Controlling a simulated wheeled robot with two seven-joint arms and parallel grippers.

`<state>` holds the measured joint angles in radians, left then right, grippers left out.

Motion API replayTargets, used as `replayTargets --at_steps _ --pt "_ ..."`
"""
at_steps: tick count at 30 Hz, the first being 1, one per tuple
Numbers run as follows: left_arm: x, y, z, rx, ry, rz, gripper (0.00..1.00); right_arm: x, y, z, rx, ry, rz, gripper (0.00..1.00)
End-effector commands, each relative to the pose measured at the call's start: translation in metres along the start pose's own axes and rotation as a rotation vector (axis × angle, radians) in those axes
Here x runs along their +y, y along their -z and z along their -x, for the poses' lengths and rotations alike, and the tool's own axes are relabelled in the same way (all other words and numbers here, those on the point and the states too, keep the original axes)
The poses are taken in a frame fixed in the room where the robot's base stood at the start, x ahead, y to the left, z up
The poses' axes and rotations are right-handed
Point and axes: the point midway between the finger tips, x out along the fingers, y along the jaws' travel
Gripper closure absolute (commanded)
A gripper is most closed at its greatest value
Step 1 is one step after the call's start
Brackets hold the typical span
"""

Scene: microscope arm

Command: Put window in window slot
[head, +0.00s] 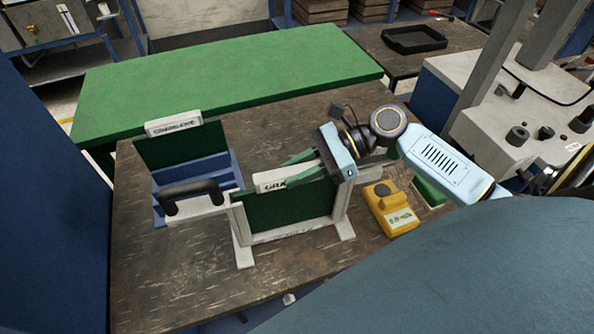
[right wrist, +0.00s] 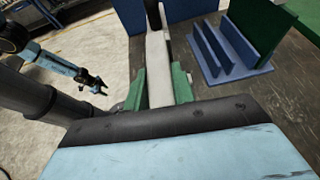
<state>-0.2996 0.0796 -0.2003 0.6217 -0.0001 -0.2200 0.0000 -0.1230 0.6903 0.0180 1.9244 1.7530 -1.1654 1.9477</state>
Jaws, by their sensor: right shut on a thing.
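The window, a dark green panel (head: 290,217) with a white labelled top bar (head: 270,181), stands upright at the pale frame stand (head: 243,252). Whether it is fully seated in the stand's slot cannot be told. My right gripper (head: 303,170) has its green fingers shut on the top bar, from the right end. In the right wrist view the white bar (right wrist: 158,75) lies between the fingers (right wrist: 160,92). What seems my left gripper (right wrist: 98,85) is small at the left of that view, away from the window; its jaws are too small to judge.
A blue rack (head: 225,172) at left holds another green panel with a white label (head: 173,123). A black handle (head: 190,193) sits beside the stand. A yellow device (head: 391,208) stands right of it. The front left of the brown table (head: 180,285) is clear.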

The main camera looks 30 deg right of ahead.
Motion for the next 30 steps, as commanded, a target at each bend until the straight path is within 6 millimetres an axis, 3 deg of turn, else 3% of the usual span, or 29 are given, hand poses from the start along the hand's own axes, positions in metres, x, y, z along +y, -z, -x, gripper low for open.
replayTargets --at_steps 12,13,17,27,30 --pt "0.0 0.0 0.001 -0.001 0.0 0.0 0.52 0.0 0.005 -0.002 -0.002 0.0 0.0 1.0" --pt "0.0 0.0 0.001 -0.001 0.0 0.0 0.52 0.0 0.005 -0.003 -0.001 0.0 0.0 0.71" --pt "0.0 0.0 0.001 -0.001 0.0 0.0 0.52 0.0 0.006 -0.003 0.0 0.0 0.0 0.54" --pt "-0.001 -0.001 -0.001 -0.002 0.001 0.0 0.52 0.0 0.003 -0.001 0.0 0.0 0.003 0.53" --pt "-0.001 -0.001 -0.001 -0.002 0.001 0.0 0.52 0.0 0.005 0.009 0.003 0.002 -0.001 0.53"
